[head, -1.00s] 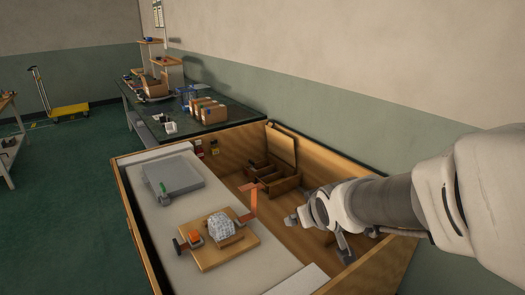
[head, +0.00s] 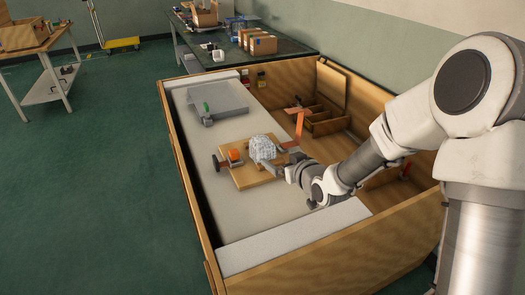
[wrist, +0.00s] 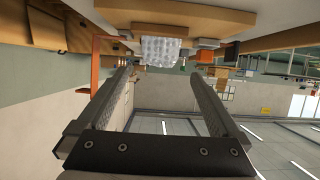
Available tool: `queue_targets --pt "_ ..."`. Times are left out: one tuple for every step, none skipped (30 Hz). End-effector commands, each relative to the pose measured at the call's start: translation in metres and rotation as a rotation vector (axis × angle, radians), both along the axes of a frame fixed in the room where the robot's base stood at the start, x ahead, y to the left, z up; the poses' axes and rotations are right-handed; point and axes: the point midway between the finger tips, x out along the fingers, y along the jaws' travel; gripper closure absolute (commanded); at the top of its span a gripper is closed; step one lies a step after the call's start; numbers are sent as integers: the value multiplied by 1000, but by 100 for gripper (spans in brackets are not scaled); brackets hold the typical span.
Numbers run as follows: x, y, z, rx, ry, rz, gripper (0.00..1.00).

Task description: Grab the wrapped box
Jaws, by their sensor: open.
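The wrapped box (head: 262,147), whitish and bubble-wrapped, sits on a light wooden board (head: 243,181) on the pale work surface. In the wrist view, which looks upside down, the wrapped box (wrist: 161,49) appears beyond the fingertips, roughly centred between them. My gripper (head: 281,171) is close to the box's right, near side in the head view. In the wrist view my gripper (wrist: 158,74) is open, with nothing between the fingers. Whether a fingertip touches the box or board, I cannot tell.
An orange block (head: 234,155) on a clamp is left of the box, and an orange upright strip (head: 299,125) stands behind it to the right. A grey flat case (head: 216,98) lies farther back. Wooden walls (head: 185,185) surround the work surface.

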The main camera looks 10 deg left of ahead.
Motion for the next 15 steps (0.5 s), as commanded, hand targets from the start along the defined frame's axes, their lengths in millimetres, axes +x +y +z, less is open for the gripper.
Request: queue_targets --pt "8 7 -7 1 1 1 0" --pt "13 10 -10 1 2 0 0" --pt "19 15 -13 2 1 0 0" --pt "24 18 -15 2 1 0 0" --pt "28 22 -18 1 2 0 0" --pt "34 27 -21 0 2 1 0" --pt "38 30 -23 0 2 1 0" --pt "43 33 -26 0 2 0 0" --pt "48 37 -28 0 1 0 0" --pt "52 40 -30 0 2 0 0" --pt "55 42 -32 0 1 0 0" --pt "59 45 -33 0 2 0 0" --pt "62 47 -34 -1 2 -1 0" --pt "64 48 -36 -1 2 -1 0" --pt "67 50 -36 -1 2 -1 0"
